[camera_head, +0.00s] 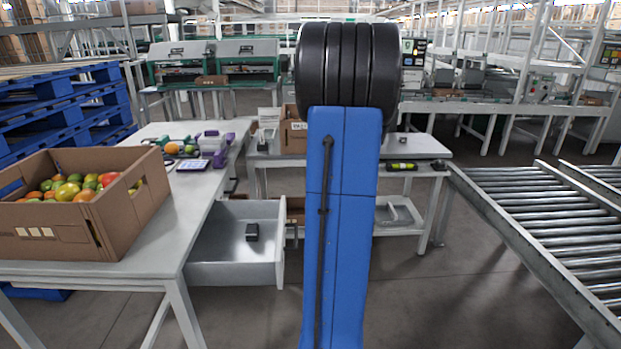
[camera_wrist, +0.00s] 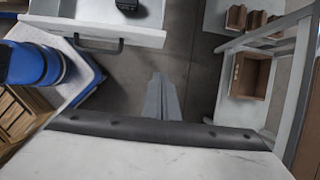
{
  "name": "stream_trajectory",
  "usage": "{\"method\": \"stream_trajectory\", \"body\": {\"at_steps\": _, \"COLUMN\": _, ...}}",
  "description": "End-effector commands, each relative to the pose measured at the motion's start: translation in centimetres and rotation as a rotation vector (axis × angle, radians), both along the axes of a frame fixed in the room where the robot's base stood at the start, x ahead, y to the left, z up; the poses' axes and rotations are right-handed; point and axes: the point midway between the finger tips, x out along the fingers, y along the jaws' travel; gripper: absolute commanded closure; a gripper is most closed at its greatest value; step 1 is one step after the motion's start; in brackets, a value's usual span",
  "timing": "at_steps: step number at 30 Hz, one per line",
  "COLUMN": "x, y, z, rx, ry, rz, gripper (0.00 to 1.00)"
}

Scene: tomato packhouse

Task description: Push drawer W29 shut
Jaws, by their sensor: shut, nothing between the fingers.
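An open white drawer (camera_head: 235,272) juts out from under the left worktable in the head view, with a small dark object (camera_head: 252,232) lying inside. No label W29 can be read on it. In the wrist view the drawer's front (camera_wrist: 95,30) shows at the top left, with a dark bar handle (camera_wrist: 85,47) on its face. My gripper (camera_wrist: 162,78) is shut and empty, in the middle of the wrist view. It appears apart from the drawer front, to the right of the handle in the picture. In the head view my blue arm hides the gripper.
A cardboard box of tomatoes (camera_head: 60,243) stands on the left worktable (camera_head: 150,262). A back bench (camera_head: 425,150) with a lower shelf stands beyond my arm. A roller conveyor (camera_head: 520,250) runs along the right. Floor shows between the drawer and the conveyor.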

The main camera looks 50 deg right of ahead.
Motion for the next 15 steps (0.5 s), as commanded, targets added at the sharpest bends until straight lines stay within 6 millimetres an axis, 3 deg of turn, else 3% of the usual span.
{"method": "stream_trajectory", "body": {"at_steps": 12, "x": 2.1, "y": 1.9, "z": -6.9, "rx": 0.003, "ry": 0.002, "rz": 0.002, "gripper": 1.00}}
{"method": "stream_trajectory", "body": {"at_steps": 15, "x": 3.2, "y": 2.7, "z": -7.1, "rx": -0.002, "ry": 0.000, "rz": 0.005, "gripper": 1.00}}
